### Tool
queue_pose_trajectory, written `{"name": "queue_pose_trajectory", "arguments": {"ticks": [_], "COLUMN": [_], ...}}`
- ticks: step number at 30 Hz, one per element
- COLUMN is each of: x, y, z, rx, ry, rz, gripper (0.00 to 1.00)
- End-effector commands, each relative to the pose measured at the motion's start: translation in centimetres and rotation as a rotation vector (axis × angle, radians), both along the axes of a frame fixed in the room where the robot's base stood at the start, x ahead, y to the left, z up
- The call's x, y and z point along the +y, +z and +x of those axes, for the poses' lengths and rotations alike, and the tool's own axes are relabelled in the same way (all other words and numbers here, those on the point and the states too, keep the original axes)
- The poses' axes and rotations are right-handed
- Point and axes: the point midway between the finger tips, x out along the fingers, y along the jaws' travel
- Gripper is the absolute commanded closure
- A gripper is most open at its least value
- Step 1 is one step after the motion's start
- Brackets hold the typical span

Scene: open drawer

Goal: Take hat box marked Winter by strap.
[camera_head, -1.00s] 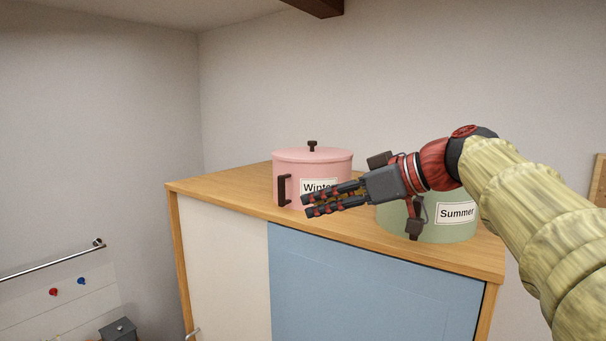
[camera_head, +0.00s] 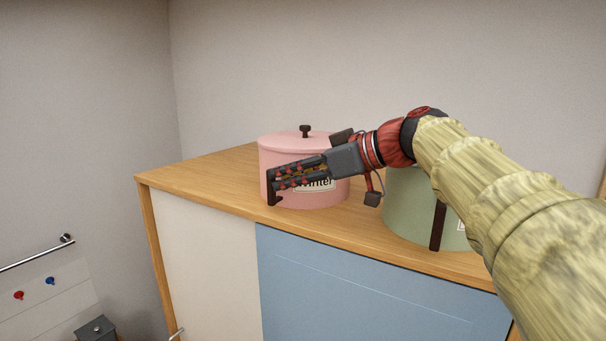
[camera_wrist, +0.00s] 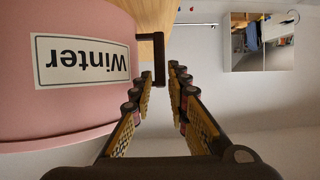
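The pink hat box (camera_head: 300,150) labelled Winter stands upright on the cabinet top, with a dark knob on its lid. Its dark strap (camera_head: 272,190) is at its left side, partly hidden by my fingers. My gripper (camera_head: 270,178) reaches in from the right across the front of the box, covering part of the label. In the wrist view the pink box (camera_wrist: 70,110) fills the left, with its label upside down. There the strap (camera_wrist: 159,62) shows between the two parted fingertips (camera_wrist: 160,72). My gripper is open; I cannot tell whether it touches the strap.
A green hat box (camera_head: 408,220) with a dark strap stands to the right on the wooden cabinet top (camera_head: 200,178), partly behind my arm. The cabinet has white and blue front panels. A wall rail (camera_head: 35,254) is at the left. The cabinet top's left end is clear.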

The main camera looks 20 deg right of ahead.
Motion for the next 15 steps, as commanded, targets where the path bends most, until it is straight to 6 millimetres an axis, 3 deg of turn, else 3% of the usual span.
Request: {"name": "queue_pose_trajectory", "arguments": {"ticks": [7, 15], "x": [2.2, 2.6], "y": [-1.0, -1.6], "z": [2.5, 3.1], "rx": [0.003, 0.0], "ry": [0.002, -0.001], "rz": [0.002, 0.0], "gripper": [0.83, 0.83]}}
